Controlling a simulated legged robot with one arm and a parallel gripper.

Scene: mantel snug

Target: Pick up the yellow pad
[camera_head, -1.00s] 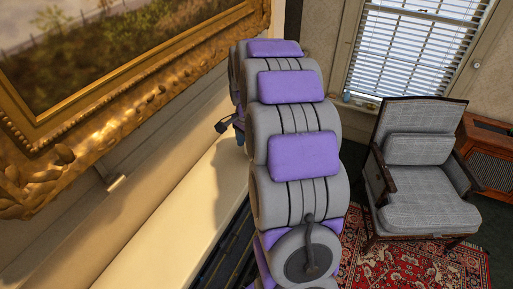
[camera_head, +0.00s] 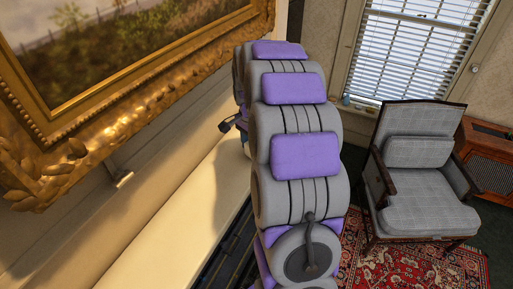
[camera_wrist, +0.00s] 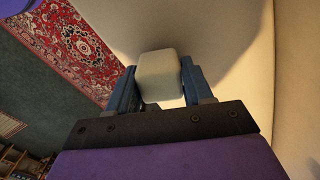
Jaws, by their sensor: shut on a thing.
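My gripper (camera_wrist: 160,85) has blue fingers and is shut on a pale, off-white block (camera_wrist: 159,72) with rounded edges, seen in the wrist view. The fingers lie on both sides of the block. I cannot tell whether it touches the pale surface behind it. No clearly yellow pad shows in either view, and I cannot tell whether this block is the pad. In the head view my gripper (camera_head: 233,124) shows only partly past my grey and purple arm, beside the cream mantel shelf (camera_head: 165,233).
A gold-framed painting (camera_head: 125,100) hangs over the shelf at left. A grey armchair (camera_head: 424,180) stands at right on a red patterned rug (camera_head: 415,268), near a wooden cabinet (camera_head: 487,158). A window with blinds (camera_head: 413,50) is behind. The visible shelf top is clear.

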